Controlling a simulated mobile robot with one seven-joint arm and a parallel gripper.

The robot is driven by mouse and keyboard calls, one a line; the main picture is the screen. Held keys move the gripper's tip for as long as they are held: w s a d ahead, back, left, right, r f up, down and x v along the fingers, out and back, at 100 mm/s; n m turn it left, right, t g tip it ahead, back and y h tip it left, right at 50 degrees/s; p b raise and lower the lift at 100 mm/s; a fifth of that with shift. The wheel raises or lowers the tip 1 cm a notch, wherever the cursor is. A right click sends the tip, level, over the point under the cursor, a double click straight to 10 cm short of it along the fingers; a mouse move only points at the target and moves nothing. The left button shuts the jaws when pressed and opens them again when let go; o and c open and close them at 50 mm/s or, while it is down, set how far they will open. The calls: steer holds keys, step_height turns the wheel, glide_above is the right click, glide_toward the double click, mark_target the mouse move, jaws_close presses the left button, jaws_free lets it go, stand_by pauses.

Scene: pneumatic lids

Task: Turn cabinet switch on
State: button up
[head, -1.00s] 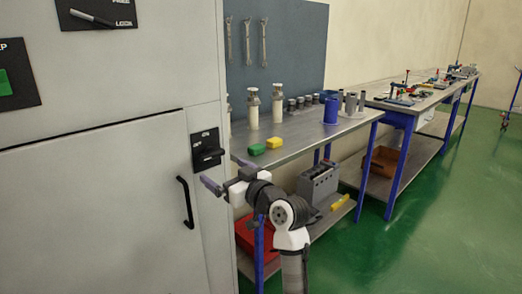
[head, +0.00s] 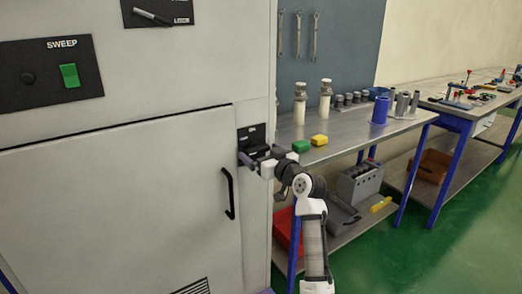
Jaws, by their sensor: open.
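The cabinet (head: 110,190) is a large light-grey unit filling the left of the head view. A small black switch plate (head: 251,131) is on its narrow right-hand strip, beside the door. My gripper (head: 256,158) is open and in front of the lower part of this plate, with its fingers toward the cabinet. The gripper hides much of the switch, so its position cannot be told. I cannot tell whether the fingers touch it.
A black door handle (head: 229,193) stands out just left and below. Above left are a SWEEP panel (head: 50,73) with a green button and a LOCK lever panel (head: 157,12). A workbench (head: 345,140) with bottles and blocks stands close on the right.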

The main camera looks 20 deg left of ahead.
steer(key=shift+w+a, duration=0.25)
steer(key=shift+a, duration=0.1)
steer(key=shift+c, duration=0.2)
steer(key=c, duration=0.9)
steer(key=shift+c, duration=0.2)
